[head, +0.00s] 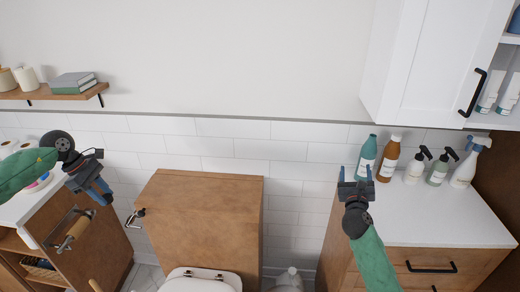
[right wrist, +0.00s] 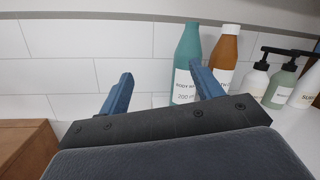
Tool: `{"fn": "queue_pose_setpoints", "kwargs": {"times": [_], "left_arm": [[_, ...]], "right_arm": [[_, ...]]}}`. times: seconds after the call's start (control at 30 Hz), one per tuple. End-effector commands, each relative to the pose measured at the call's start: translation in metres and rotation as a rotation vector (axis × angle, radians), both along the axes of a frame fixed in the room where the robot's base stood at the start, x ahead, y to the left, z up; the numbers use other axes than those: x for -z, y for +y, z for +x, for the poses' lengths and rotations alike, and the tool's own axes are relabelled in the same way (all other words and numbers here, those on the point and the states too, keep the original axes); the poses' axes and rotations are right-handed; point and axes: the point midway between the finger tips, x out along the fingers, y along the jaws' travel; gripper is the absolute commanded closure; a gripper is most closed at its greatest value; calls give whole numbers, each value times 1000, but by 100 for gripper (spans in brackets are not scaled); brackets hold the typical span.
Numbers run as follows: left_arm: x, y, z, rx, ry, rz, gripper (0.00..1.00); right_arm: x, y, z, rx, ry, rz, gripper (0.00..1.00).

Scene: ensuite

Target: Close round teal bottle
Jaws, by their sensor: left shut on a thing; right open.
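The round teal bottle (head: 367,153) stands upright at the back left of the white counter on the right. It also shows in the right wrist view (right wrist: 187,55), with its label partly hidden by a finger. My right gripper (head: 355,172) is open and empty, in front of and to the left of the teal bottle. Its blue fingers (right wrist: 160,75) point towards the wall, the right one overlapping the bottles in that view. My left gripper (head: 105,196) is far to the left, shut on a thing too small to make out. I cannot tell whether the bottle's top is capped.
A brown bottle (head: 389,158) stands close to the right of the teal one. Pump bottles (head: 415,167) and a spray bottle (head: 470,163) are further right. A white cabinet (head: 415,60) hangs above. The counter front (head: 430,215) is clear.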

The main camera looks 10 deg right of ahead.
Motion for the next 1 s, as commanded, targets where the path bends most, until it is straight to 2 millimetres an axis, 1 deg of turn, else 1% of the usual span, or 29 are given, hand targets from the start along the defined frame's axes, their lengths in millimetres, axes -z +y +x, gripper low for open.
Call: {"fn": "queue_pose_setpoints", "kwargs": {"times": [0.03,0.1,0.23,0.4,0.63,0.73,0.87,1.0], "left_arm": [[-14,6,3,-35,-3,0,91],[-25,12,6,-78,-2,0,91],[-39,18,10,-127,-1,-1,91],[-44,21,11,-148,0,-1,91],[-44,21,11,-148,0,0,91],[-46,21,11,-147,-1,0,91],[-54,21,11,-147,-1,0,91],[-63,21,11,-147,-1,0,91]], "right_arm": [[-2,-15,7,28,13,78,35],[1,-31,13,61,33,175,35],[7,-48,19,100,61,294,35],[10,-54,21,115,74,344,35],[10,-53,21,114,74,343,35],[9,-55,24,115,73,342,35],[6,-63,38,116,74,342,35],[6,-75,58,115,74,341,35]]}}
